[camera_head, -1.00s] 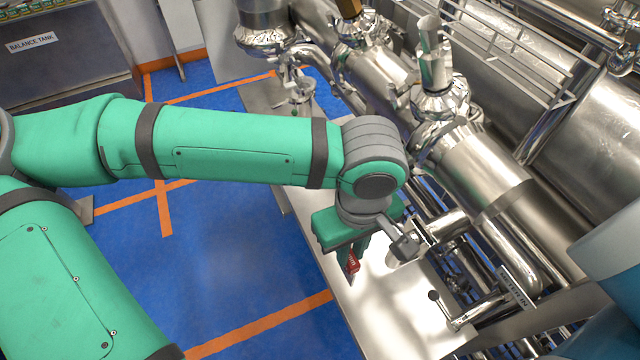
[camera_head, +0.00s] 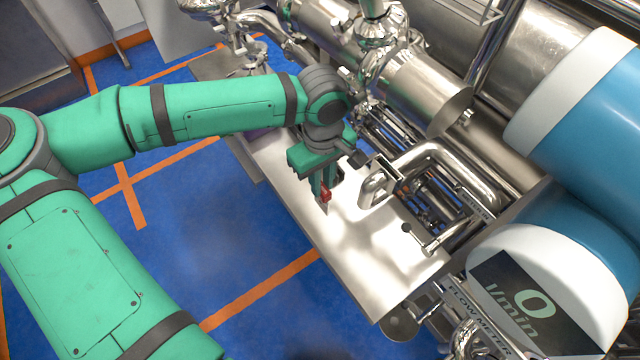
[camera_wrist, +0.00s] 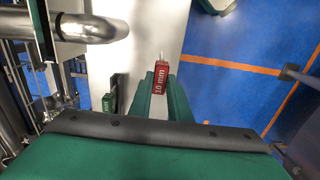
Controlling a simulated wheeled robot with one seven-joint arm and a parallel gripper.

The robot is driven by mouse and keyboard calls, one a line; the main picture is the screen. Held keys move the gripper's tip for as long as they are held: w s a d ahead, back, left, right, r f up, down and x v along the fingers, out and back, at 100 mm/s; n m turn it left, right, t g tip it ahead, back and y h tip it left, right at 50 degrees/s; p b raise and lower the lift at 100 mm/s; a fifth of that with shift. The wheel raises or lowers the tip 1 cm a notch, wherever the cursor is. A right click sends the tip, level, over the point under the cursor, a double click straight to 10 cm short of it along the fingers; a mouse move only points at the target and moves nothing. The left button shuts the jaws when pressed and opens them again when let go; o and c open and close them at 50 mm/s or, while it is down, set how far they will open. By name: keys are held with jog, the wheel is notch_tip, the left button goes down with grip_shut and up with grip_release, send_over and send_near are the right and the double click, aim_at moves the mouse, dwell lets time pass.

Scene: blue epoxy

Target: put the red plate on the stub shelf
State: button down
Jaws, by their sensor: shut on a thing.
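The red plate (camera_head: 326,194) is a small block at the tip of my gripper (camera_head: 322,184) in the head view. In the wrist view the red plate (camera_wrist: 159,78) shows a white "10 mm" marking and a thin pale tip. My gripper (camera_wrist: 163,90) has its green fingers closed on it. The plate is over a pale metal shelf (camera_head: 365,255) near its left edge; I cannot tell whether it touches. I cannot tell for sure which surface is the stub shelf.
A small green plate (camera_wrist: 109,102) stands beside my fingers in the wrist view. A bent steel pipe (camera_head: 440,150) and a metal bracket (camera_head: 378,184) are right of my gripper. A blue-white flow meter (camera_head: 545,290) stands at lower right. Blue floor lies left.

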jog(key=shift+w+f, duration=0.7)
jog(key=shift+f, duration=0.2)
jog(key=shift+w+a+f, duration=0.2)
jog(key=shift+a+f, duration=0.15)
jog(key=shift+a, duration=0.1)
jog(key=shift+w+a+f, duration=0.1)
jog(key=shift+w+f, duration=0.15)
jog(key=shift+f, duration=0.05)
jog(key=shift+d+f, duration=0.15)
jog(key=shift+f, duration=0.65)
jog(key=shift+d+f, duration=0.1)
jog(key=shift+f, duration=0.75)
jog(key=c, duration=1.7)
grip_release()
jog(key=shift+o, duration=0.2)
notch_tip(320, 180, up, 12)
jog(key=shift+r, duration=0.15)
